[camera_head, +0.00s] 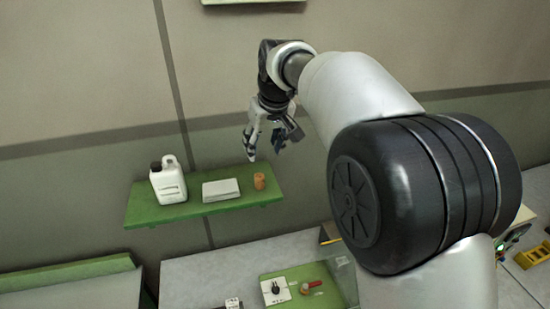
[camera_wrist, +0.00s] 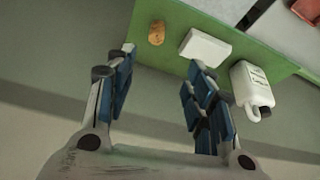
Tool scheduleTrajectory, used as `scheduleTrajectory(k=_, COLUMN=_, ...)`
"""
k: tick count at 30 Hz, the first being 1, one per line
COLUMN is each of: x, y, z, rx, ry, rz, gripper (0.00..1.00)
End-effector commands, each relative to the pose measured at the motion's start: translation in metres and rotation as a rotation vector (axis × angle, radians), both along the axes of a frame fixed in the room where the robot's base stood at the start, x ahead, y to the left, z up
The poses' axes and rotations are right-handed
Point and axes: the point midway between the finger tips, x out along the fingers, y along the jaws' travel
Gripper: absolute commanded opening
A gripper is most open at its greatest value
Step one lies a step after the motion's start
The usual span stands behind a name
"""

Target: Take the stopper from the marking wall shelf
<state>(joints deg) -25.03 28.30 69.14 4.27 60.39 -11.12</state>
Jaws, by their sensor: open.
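A small orange-brown cork stopper (camera_head: 259,181) stands near the right end of a green wall shelf (camera_head: 150,214). The stopper also shows in the wrist view (camera_wrist: 156,33), beyond my fingers and between them, nearer the left one. My gripper (camera_head: 264,149) is open and empty, above the shelf and apart from the stopper. In the wrist view my gripper's two blue-padded fingers (camera_wrist: 157,75) are spread wide, with the shelf (camera_wrist: 170,10) beyond them.
A white box (camera_head: 220,190) lies left of the stopper, and a white jug (camera_head: 168,181) stands further left. Below, a grey bench (camera_head: 205,275) carries a green board (camera_head: 325,284) with a knob and a red-handled part. Free air surrounds my gripper above the shelf.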

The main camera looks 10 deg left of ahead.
Motion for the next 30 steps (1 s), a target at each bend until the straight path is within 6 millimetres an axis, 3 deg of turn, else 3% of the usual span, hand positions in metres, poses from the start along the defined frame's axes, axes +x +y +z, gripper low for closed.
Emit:
scheduleTrajectory(k=15, x=0.031, y=0.022, z=-0.093, rx=-0.002, ry=0.004, rz=0.001, gripper=0.49)
scheduleTrajectory(k=25, x=0.042, y=0.028, z=-0.119, rx=-0.001, ry=0.003, rz=0.000, gripper=0.49)
scheduleTrajectory(k=30, x=0.056, y=0.031, z=-0.140, rx=-0.002, ry=0.004, rz=0.000, gripper=0.49)
